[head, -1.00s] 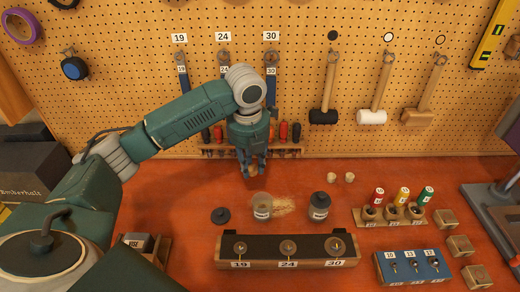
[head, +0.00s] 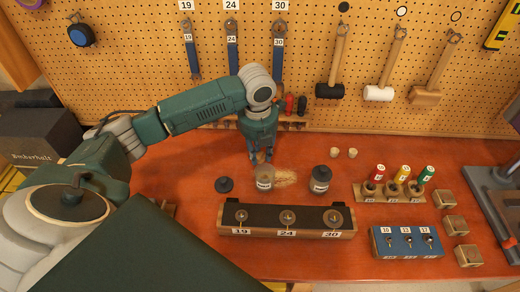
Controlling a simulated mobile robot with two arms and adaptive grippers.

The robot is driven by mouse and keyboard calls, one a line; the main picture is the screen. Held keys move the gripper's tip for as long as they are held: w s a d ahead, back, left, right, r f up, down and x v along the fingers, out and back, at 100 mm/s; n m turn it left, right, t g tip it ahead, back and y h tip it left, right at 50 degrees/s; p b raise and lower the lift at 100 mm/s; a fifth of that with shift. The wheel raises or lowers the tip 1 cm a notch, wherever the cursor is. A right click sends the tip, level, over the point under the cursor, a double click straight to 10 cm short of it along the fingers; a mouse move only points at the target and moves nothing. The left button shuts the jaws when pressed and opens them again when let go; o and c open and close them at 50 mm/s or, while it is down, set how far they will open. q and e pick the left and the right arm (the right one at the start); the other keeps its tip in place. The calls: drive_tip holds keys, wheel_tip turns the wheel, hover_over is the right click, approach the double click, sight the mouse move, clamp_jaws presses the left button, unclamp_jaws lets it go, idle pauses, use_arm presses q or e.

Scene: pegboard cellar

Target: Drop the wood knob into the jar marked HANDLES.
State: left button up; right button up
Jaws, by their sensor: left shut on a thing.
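My left gripper (head: 261,158) is shut, pointing down right above an open clear jar (head: 265,183) with a white label. The wood knob is in its fingers, mostly hidden at this size; I cannot tell whether it is inside the jar's mouth. A second jar (head: 320,180), with a dark lid on and a white label, stands to the right. The lettering on both labels is too small to read. My right gripper is not in view.
A dark lid (head: 224,184) lies left of the open jar, and sawdust-like crumbs (head: 287,178) lie to its right. Two small wooden knobs (head: 343,153) sit farther back. Screwdrivers in a wooden holder (head: 390,193) stand at the right.

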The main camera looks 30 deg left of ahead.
sight(259, 161)
use_arm(q)
drive_tip(key=o, duration=0.9)
drive_tip(key=shift+c, duration=0.2)
drive_tip(key=shift+r, duration=0.45)
wheel_tip(259, 161, up, 11)
drive_tip(key=s, duration=0.1)
drive_tip(key=shift+s+d, duration=0.15)
drive_tip(key=shift+d, duration=0.1)
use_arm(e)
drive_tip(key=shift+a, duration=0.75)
